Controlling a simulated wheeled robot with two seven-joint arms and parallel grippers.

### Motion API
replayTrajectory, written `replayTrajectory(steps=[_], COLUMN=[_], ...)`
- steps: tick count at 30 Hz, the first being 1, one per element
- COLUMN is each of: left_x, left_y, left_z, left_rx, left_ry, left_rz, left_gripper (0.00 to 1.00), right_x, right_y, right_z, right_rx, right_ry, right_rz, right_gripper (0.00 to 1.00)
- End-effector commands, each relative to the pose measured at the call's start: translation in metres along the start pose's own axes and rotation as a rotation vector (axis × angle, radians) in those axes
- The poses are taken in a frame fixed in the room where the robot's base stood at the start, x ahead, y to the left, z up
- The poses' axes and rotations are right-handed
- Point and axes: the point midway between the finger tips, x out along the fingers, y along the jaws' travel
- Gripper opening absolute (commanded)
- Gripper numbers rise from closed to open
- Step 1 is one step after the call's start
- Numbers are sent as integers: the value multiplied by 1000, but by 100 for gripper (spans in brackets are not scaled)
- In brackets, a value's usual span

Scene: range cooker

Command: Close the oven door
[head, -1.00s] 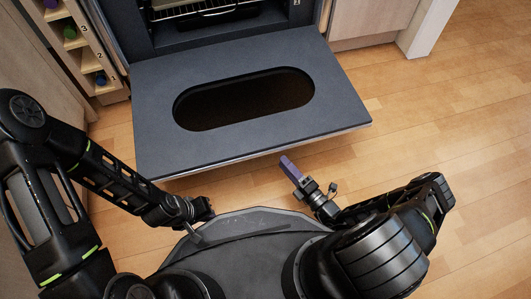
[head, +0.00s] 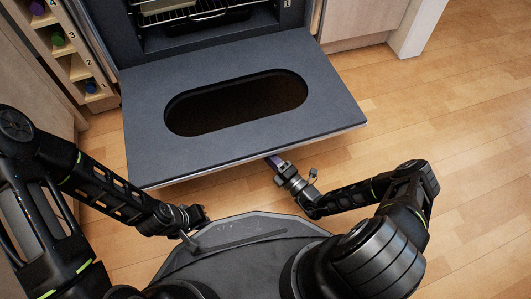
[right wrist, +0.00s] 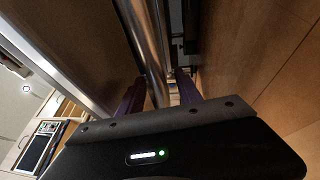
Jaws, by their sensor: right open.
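The oven door (head: 335,105) is swung down open and lies about flat, with a dark rounded window (head: 237,103) in its inner face. My right gripper (head: 274,162) is at the door's front edge, its fingertips partly hidden under it. In the right wrist view, my right gripper (right wrist: 160,92) is open, with purple fingers on either side of a shiny metal bar (right wrist: 146,45), which looks like the door handle. I cannot tell whether the fingers touch it. My left gripper (head: 192,216) is low near my base, apart from the door; its jaws are unclear.
The oven cavity (head: 200,20) with wire racks is open behind the door. A wooden rack with bottles (head: 75,45) stands at the left, and a pale cabinet (head: 360,18) at the right. The wooden floor (head: 455,130) to the right is clear.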

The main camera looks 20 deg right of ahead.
Motion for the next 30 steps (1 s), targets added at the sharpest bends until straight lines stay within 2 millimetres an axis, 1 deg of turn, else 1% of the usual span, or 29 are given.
replayTrajectory(steps=[8, 23, 30], left_x=[0, 0, 0], left_y=[0, 0, 0], left_z=[0, 0, 0], left_rx=[0, 0, 0], left_ry=[1, 0, 0], left_rz=[0, 0, 0], left_gripper=[0, 0, 0], right_x=[2, 2, 1], right_y=[0, 0, 0], right_z=[0, 0, 0], right_rx=[0, 0, 0], right_ry=[0, 0, 0], right_rz=[-1, -1, -1], right_gripper=[41, 0, 0])
